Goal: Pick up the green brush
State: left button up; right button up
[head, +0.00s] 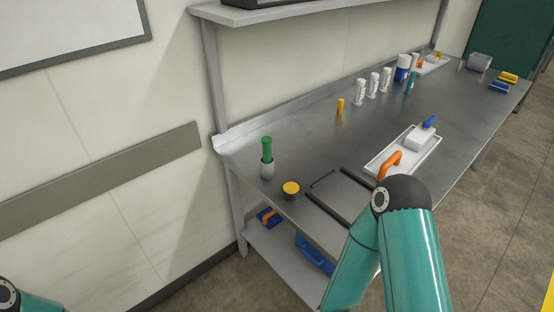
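A green-handled item (267,150), which looks like the green brush, stands upright in a pale grey cup (267,168) near the left end of the steel table. Its lower end is hidden inside the cup. My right arm reaches in from the bottom, with its dark joint in front of the table's near edge, right of the brush. Its gripper is out of frame. Only a small piece of my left arm shows in the bottom left corner, and its gripper is also out of frame.
A yellow-topped round jar (291,188) stands close to the brush. A white tray (374,166) holds orange-handled and blue-handled items. White bottles (372,84) line the back of the steel table (325,150). A lower shelf (283,262) holds blue items.

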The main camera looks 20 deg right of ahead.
aim_at(265, 141)
jog(key=u, duration=0.1)
jog(key=i, duration=0.9)
jog(key=z, duration=0.1)
